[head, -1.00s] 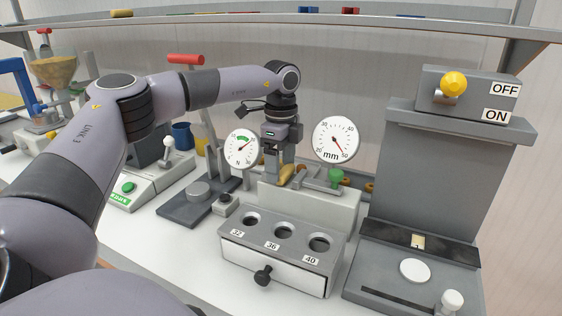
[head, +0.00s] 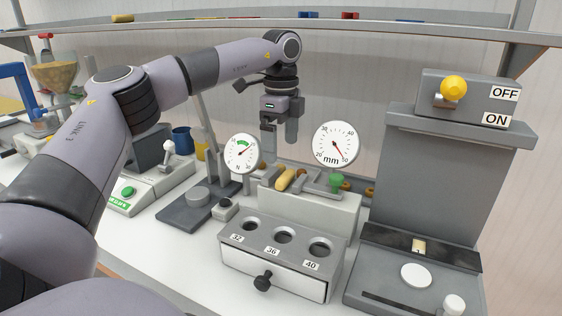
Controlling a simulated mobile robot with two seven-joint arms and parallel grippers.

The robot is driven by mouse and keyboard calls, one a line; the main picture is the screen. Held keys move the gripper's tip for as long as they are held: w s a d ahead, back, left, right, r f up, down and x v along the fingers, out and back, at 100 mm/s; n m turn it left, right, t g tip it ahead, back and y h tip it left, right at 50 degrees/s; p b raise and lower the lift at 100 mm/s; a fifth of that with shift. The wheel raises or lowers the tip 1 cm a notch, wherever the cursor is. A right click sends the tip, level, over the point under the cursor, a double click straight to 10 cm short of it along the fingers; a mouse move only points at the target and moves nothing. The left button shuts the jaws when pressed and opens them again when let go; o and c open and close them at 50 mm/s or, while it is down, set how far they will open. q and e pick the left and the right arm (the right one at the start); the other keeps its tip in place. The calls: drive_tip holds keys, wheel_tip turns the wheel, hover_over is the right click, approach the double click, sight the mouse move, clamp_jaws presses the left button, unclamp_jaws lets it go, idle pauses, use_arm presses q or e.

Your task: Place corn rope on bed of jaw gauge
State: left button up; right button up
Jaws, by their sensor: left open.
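The corn rope (head: 286,179) is a short yellow-tan roll. It lies on top of the jaw gauge (head: 310,215), a light grey block with grey jaws, between its two dials. It appears to rest on the bed between the jaws. My left gripper (head: 280,138) is open and empty above and slightly behind the rope, its fingers pointing down, clear of it. The N dial (head: 241,153) stands at the left of the gauge and the mm dial (head: 336,144) at the right. My right gripper is not in view.
A grey box with three holes (head: 283,236) labelled 32, 36 and 40 stands in front of the gauge. A green knob (head: 336,181) sits at the gauge's right. A tall grey machine with a yellow knob (head: 453,86) stands at right.

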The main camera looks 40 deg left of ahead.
use_arm(q)
wheel_tip(320, 180, up, 6)
drive_tip(key=shift+f, duration=0.25)
idle(0.5)
